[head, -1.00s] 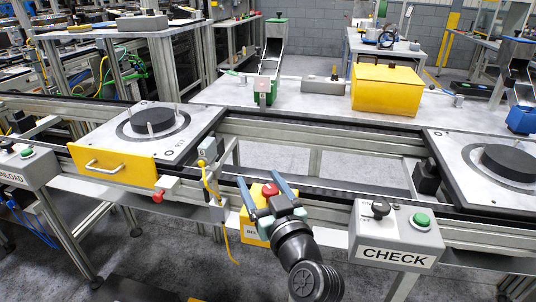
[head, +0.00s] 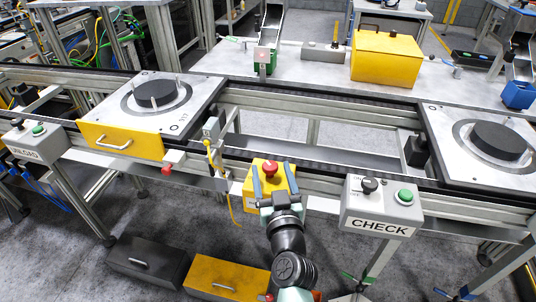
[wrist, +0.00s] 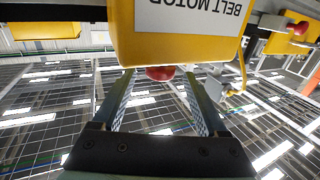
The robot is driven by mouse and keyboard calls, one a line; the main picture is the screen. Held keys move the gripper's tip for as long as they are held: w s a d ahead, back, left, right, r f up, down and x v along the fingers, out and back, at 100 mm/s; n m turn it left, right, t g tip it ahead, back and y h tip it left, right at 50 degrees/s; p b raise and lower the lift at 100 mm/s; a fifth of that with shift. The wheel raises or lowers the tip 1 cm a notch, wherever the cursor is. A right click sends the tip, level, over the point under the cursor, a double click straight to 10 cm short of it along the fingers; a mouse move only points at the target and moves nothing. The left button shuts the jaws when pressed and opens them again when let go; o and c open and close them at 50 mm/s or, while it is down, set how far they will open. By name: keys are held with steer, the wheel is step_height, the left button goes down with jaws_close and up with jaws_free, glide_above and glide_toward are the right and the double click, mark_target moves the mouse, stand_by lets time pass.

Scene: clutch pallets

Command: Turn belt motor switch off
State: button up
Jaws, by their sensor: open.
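The belt motor switch is a yellow box (head: 283,184) on the conveyor's front rail, with a red mushroom knob (head: 270,166) on it. In the wrist view the box (wrist: 180,40) fills the top, its "BELT MOTOR" label upside down. The red knob (wrist: 160,73) shows below the box, between my fingertips. My gripper (head: 271,176) is open and empty, its two blue-grey fingers spread in front of the box. In the wrist view my gripper (wrist: 158,82) has one finger on each side of the knob. I cannot tell whether they touch it.
A grey CHECK box (head: 382,207) with a black selector and green button sits to the right. A yellow-tipped lever (head: 208,144) and hanging yellow cable are to the left. Pallets with black discs (head: 156,88) (head: 500,140) sit on the conveyor. Drawers (head: 146,262) (head: 226,277) lie below.

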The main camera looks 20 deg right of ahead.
steer(key=x, duration=0.5)
steer(key=shift+w+b, duration=0.35)
jaws_close()
